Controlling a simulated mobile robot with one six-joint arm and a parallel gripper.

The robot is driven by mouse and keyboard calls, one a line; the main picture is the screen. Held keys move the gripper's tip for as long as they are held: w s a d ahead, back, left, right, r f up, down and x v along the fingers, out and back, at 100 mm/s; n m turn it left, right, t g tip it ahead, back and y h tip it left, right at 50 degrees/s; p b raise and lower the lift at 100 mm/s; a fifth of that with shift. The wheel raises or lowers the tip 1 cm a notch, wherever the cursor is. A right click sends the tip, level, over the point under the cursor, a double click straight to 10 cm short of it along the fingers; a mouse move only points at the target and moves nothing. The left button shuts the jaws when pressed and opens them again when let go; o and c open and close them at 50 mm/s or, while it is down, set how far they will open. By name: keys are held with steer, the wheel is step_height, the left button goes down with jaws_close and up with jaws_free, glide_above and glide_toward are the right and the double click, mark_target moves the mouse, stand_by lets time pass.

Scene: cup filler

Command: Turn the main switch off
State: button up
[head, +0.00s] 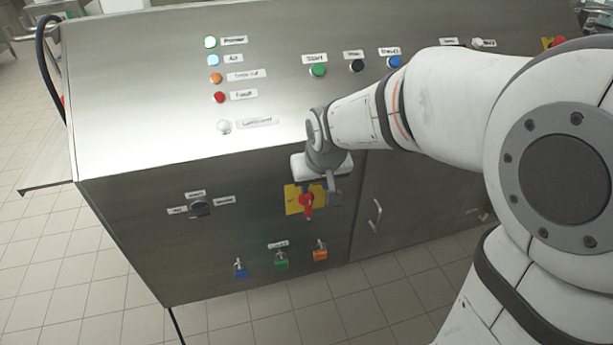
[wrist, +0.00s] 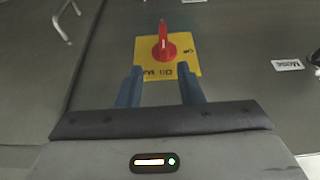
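The main switch is a red rotary handle (head: 308,205) on a yellow plate (head: 291,200), on the front of the steel cabinet. In the wrist view the red handle (wrist: 163,47) points along the picture's vertical, and the yellow plate (wrist: 185,69) carries partly readable lettering. My gripper (head: 322,192) is in front of the plate in the head view and hides part of its right side. In the wrist view my gripper (wrist: 160,75) is open, its two fingers apart, with the red handle beyond the tips and between them. Nothing is held. Contact with the handle cannot be told.
Blue (head: 240,269), green (head: 281,262) and orange (head: 320,252) padlocks hang below the switch. A black selector knob (head: 200,208) is to its left. A door handle (head: 375,215) is to its right. Buttons and lamps line the sloped panel (head: 150,120) above.

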mark_target(309, 196)
steer(key=shift+w+a+f, duration=0.2)
steer(key=shift+a+f, duration=0.05)
steer(key=shift+f, duration=0.25)
steer(key=shift+w+a+f, duration=0.2)
steer(key=shift+f, duration=0.3)
steer(key=x, duration=0.6)
steer(key=shift+w+f, duration=0.2)
steer(key=shift+c, duration=0.3)
jaws_close()
